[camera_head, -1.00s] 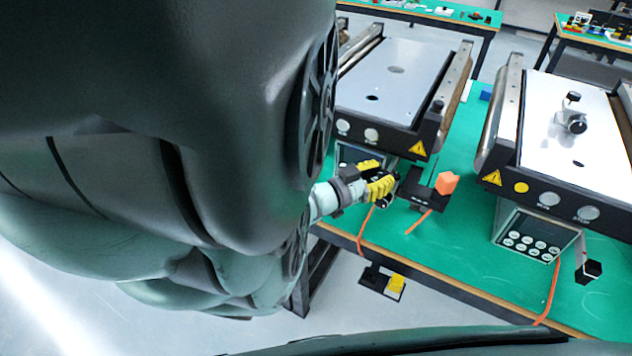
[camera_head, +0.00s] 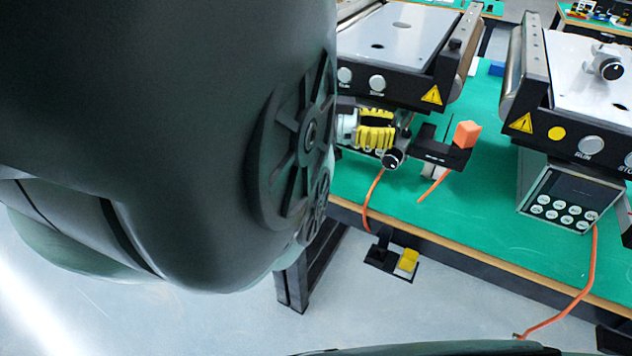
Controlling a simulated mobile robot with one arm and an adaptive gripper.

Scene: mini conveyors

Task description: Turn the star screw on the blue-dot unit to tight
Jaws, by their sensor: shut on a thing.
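My gripper (camera_head: 385,139), with yellow ribbed fingers, is low under the front of the left conveyor unit (camera_head: 392,92). Its fingers are shut on a small part there, seemingly the star screw, which they mostly hide. A round black knob (camera_head: 392,159) with a white mark shows just below the fingertips. I cannot tell how far the screw is turned. No blue dot shows on the left unit; my arm covers part of its left side. The right unit (camera_head: 575,140) carries a yellow dot (camera_head: 557,133).
A black bracket with an orange block (camera_head: 467,134) stands close to the right of my gripper. Orange cables (camera_head: 372,200) hang over the table edge. A button panel (camera_head: 562,198) sits under the right unit.

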